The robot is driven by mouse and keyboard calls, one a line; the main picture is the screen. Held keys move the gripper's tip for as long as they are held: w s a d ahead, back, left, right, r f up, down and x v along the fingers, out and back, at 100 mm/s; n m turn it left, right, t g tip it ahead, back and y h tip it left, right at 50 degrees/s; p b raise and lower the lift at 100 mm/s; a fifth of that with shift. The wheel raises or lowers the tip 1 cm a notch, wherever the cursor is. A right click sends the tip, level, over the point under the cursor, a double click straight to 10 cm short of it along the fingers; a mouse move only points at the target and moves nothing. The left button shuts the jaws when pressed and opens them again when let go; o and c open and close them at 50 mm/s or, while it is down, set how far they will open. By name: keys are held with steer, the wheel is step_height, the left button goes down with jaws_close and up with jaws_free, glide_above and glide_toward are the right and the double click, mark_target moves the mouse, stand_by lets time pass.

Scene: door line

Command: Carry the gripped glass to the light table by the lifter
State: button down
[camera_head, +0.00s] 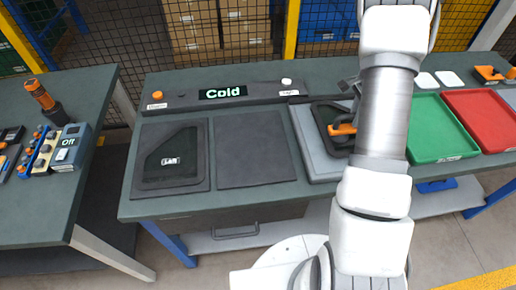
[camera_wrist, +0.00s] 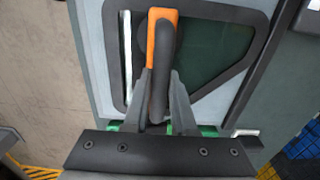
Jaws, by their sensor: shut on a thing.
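My gripper (camera_wrist: 158,85) is shut on the lifter (camera_wrist: 162,40), a black handle with an orange side. The lifter sits on the gripped glass (camera_wrist: 215,60), a dark greenish pane with a wide black border and one slanted corner. In the head view the glass (camera_head: 322,116) and the orange of the lifter (camera_head: 342,129) show left of my arm, which hides the rest. The glass is over a light grey slab (camera_head: 304,134) on the bench; I cannot tell whether they touch. No label names the light table; this pale slab may be it.
A dark mat (camera_head: 250,150) lies bare left of the slab. Another mat (camera_head: 145,184) holds a dark pane. Green (camera_head: 432,125) and red (camera_head: 480,115) trays stand right. A side table (camera_head: 50,200) holds a box reading "Off" (camera_head: 70,146).

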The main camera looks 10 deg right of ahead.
steer(key=shift+f+b, duration=0.3)
steer(key=shift+b, duration=0.05)
stand_by(0.3)
steer(key=c, duration=0.7)
jaws_free()
steer(key=shift+o, duration=0.2)
